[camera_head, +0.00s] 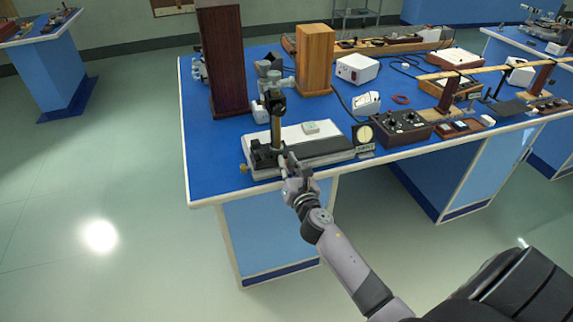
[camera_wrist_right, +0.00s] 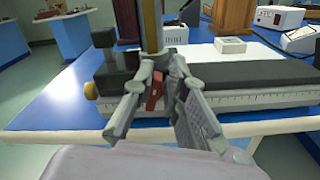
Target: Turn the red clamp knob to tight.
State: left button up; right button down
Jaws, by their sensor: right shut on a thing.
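The red clamp knob (camera_wrist_right: 154,92) shows in the right wrist view as a small red piece low on the front of the post's black base, between my fingers. My right gripper (camera_wrist_right: 163,68) is shut on it, and the fingers hide part of the knob. In the head view my right gripper (camera_head: 287,163) reaches the front of the bench instrument (camera_head: 328,149), at the foot of its brass post (camera_head: 276,132). The knob cannot be made out there. My left gripper is not in view.
A dial on a stand (camera_head: 364,135) and a black control box (camera_head: 404,130) stand right of the instrument. A dark wooden block (camera_head: 222,60) and a lighter one (camera_head: 315,58) stand behind. The blue bench top (camera_head: 212,150) is bare at the left.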

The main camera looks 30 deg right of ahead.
jog(key=m, duration=0.4)
jog(key=m+b, duration=0.1)
jog(key=m, duration=0.2)
jog(key=f+m, duration=0.1)
jog(key=m, duration=0.3)
jog(key=shift+s+d+f+m+b, duration=0.1)
jog(key=shift+d+m+b, duration=0.2)
jog(key=shift+d+b, duration=0.1)
jog(key=shift+f+m, duration=0.1)
jog(key=shift+m, duration=1.2)
jog(key=c, duration=1.5)
grip_release()
jog(key=shift+d+f, duration=0.1)
jog(key=shift+s, duration=0.15)
jog(key=v, duration=1.1)
jog(key=shift+s, duration=0.4)
